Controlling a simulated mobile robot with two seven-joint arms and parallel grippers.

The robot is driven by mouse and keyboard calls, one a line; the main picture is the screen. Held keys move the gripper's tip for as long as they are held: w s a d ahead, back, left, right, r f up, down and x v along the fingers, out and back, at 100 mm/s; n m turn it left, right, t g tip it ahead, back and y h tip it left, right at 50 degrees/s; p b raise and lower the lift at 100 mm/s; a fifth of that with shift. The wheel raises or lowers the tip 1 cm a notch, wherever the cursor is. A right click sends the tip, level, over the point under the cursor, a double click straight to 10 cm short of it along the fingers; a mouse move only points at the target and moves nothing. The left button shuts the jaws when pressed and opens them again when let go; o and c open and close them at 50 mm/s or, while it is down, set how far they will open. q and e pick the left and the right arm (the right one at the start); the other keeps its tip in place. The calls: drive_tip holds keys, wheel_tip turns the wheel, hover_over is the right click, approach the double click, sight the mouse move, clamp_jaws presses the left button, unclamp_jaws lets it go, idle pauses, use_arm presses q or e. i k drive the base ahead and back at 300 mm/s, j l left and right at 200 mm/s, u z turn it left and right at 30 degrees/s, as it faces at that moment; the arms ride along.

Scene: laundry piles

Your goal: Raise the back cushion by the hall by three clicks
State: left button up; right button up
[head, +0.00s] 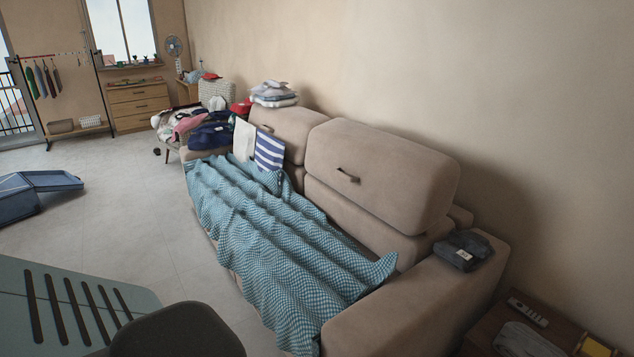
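The beige sofa (400,310) stands along the right wall and has two back cushions. The near back cushion (395,170) is thick, with a brown strap handle (348,176) on its front. It sits on a lower backrest section with a visible seam. The far back cushion (298,130) also has a small strap. I cannot tell from this view which cushion is by the hall. Neither of my grippers is in view.
A teal checked blanket (270,250) covers the seat. Folded dark clothes (462,250) lie on the near armrest. A side table (490,330) holds a remote. A slotted panel (90,310) is at lower left, a blue folding crate (45,182) on the floor. Floor before the sofa is clear.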

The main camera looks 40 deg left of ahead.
sight(410, 185)
drive_tip(key=u, duration=1.2)
drive_tip(key=z, duration=0.35)
drive_tip(key=i+j+z, duration=0.15)
drive_tip(key=z, duration=0.35)
drive_tip(key=i+j+z, duration=0.1)
drive_tip(key=j+z, duration=0.4)
drive_tip(key=i+j+z, duration=0.1)
drive_tip(key=j+z, duration=0.35)
drive_tip(key=j, duration=0.35)
drive_tip(key=j+z, duration=0.2)
drive_tip(key=j, duration=1.65)
drive_tip(key=k+j, duration=0.1)
drive_tip(key=j, duration=0.8)
drive_tip(key=z, duration=0.05)
